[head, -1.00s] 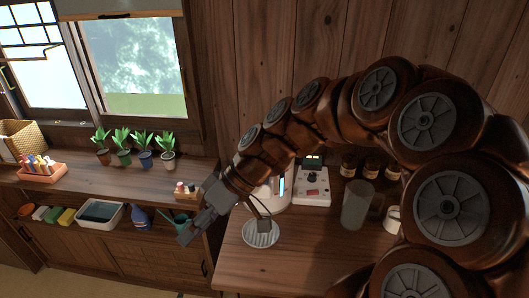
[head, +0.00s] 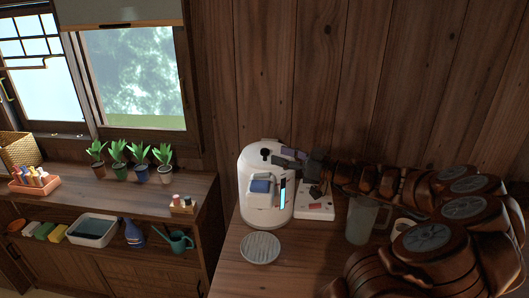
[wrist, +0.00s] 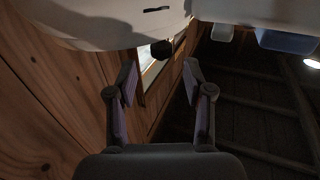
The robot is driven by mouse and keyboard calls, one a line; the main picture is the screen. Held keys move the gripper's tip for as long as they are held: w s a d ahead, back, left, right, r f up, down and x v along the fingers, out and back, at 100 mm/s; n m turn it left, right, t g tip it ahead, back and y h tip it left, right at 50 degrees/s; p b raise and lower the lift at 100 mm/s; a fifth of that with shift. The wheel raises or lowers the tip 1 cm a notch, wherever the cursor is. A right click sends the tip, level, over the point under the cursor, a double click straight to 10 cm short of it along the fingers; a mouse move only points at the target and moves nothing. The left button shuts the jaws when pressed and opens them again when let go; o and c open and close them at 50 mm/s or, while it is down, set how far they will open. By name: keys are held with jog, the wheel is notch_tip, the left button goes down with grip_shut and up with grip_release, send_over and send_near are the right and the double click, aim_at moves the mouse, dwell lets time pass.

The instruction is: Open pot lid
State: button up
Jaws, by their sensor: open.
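The white pot (head: 265,190) stands upright on the wooden counter in the head view. It has a blue-and-grey panel and a lit strip on its front. Its rounded top, with a dark round spot (head: 265,154), looks closed. My gripper (head: 287,157) is at the upper right of the pot, close to its top; I cannot tell if it touches. In the wrist view my gripper (wrist: 160,77) is open with nothing between its fingers. A white curved surface, likely the pot (wrist: 110,28), fills the top of that view, beyond the fingertips.
A round ribbed plate (head: 261,248) lies in front of the pot. A white box with controls (head: 314,207), a clear pitcher (head: 361,220) and a white cup (head: 401,227) stand to the right. Potted plants (head: 141,163) line the left shelf. The wooden wall is close behind.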

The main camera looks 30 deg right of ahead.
aim_at(265, 149)
jog(key=shift+p+x, duration=0.9)
jog(key=shift+x, duration=2.15)
jog(key=shift+a, duration=0.1)
grip_shut()
